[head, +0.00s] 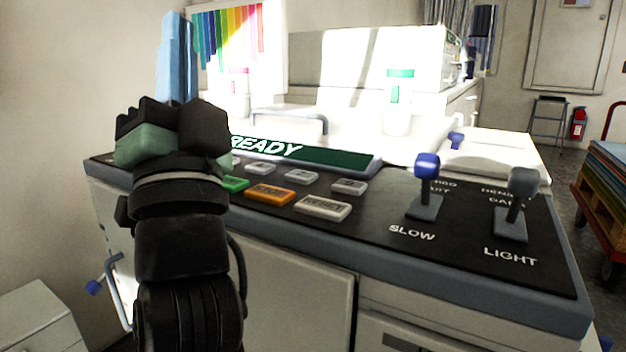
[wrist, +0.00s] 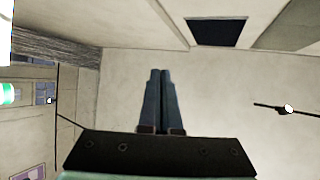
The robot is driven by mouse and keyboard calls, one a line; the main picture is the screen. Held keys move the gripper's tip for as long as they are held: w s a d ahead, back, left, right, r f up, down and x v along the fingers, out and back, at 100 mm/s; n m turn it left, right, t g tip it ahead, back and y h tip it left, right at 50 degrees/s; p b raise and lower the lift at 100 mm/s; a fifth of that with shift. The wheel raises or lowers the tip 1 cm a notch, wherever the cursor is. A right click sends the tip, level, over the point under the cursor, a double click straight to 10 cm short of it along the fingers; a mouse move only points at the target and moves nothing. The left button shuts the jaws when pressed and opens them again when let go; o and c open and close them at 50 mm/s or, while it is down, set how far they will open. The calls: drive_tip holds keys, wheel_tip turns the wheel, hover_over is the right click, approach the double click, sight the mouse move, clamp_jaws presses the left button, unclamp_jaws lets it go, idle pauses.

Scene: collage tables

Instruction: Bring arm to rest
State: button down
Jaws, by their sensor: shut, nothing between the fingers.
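My arm rises at the left of the head view, in front of the left end of a machine's control panel (head: 460,240). My gripper shows in the wrist view (wrist: 161,75) with its two fingers together and nothing between them. It points toward a bare wall and ceiling, touching nothing there. In the head view my wrist and hand hide part of the panel and the start of its green display (head: 300,152), which reads "READY".
The panel has an orange button (head: 270,194), a grey RESET button (head: 323,208), a blue-knobbed lever (head: 426,180) at SLOW and a grey-knobbed lever (head: 518,195) at LIGHT. A pallet of coloured sheets (head: 608,185) stands right. A grey cabinet (head: 40,315) stands lower left.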

drive_tip(key=s+d+r+n+h+p, duration=0.35)
drive_tip(key=s+d+n+h, duration=0.35)
drive_tip(key=s+d, duration=0.5)
wheel_tip(320, 180, up, 38)
drive_tip(key=w+p, duration=0.1)
drive_tip(key=p, duration=3.5)
drive_tip(key=shift+w+f+m+h, duration=0.15)
drive_tip(key=shift+f+m+h, duration=0.05)
drive_tip(key=shift+m+h, duration=0.2)
drive_tip(key=shift+d, duration=0.1)
